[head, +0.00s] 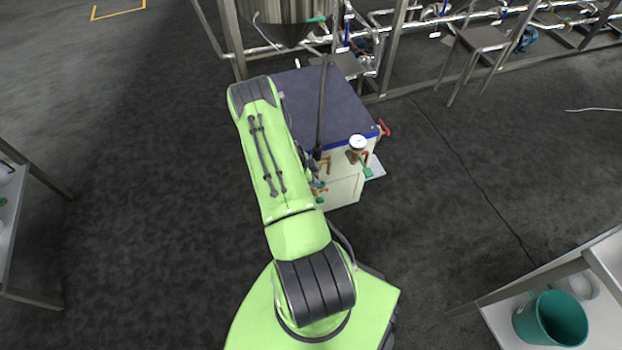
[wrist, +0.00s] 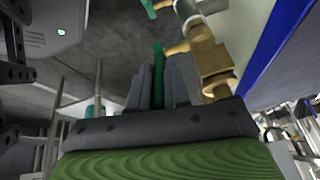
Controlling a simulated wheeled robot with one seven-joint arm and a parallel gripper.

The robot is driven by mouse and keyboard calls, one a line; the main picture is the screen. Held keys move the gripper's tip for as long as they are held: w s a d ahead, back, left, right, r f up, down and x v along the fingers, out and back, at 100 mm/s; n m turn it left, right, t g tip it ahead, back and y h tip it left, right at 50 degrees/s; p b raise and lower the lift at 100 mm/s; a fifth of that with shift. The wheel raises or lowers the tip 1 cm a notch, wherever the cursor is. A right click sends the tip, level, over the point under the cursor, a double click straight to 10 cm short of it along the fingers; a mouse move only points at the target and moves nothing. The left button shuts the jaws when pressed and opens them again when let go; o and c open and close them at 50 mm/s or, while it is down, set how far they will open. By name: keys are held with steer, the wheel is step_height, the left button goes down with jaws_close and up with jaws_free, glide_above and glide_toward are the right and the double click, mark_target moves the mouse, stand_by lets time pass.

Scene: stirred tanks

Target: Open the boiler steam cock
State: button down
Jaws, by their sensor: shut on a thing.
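The boiler is a pale box with a dark top (head: 312,95) and a blue edge, standing in front of my arm in the head view. In the wrist view my gripper (wrist: 158,88) is shut on a green cock handle (wrist: 158,62), which stands upright between the grey fingers. A brass fitting (wrist: 212,62) is just right of the fingers, beside the boiler's blue edge (wrist: 278,42). A second green handle (wrist: 149,8) shows at the top. In the head view my arm hides most of my gripper. I cannot tell by label which cock is the steam cock.
A round gauge (head: 357,142) with a brass fitting and green handle (head: 367,172) sits at the boiler's front right corner. A red handle (head: 383,128) is on its right side. A steel tank (head: 290,18) stands behind. A green bucket (head: 550,318) is at lower right.

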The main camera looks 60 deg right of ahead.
steer(key=shift+s+d+t+y, duration=0.15)
steer(key=shift+t+y, duration=0.15)
stand_by(0.4)
steer(key=c, duration=1.1)
jaws_free()
steer(key=p+v, duration=0.3)
steer(key=v, duration=1.2)
steer(key=shift+r, duration=0.4)
steer(key=shift+c, duration=0.2)
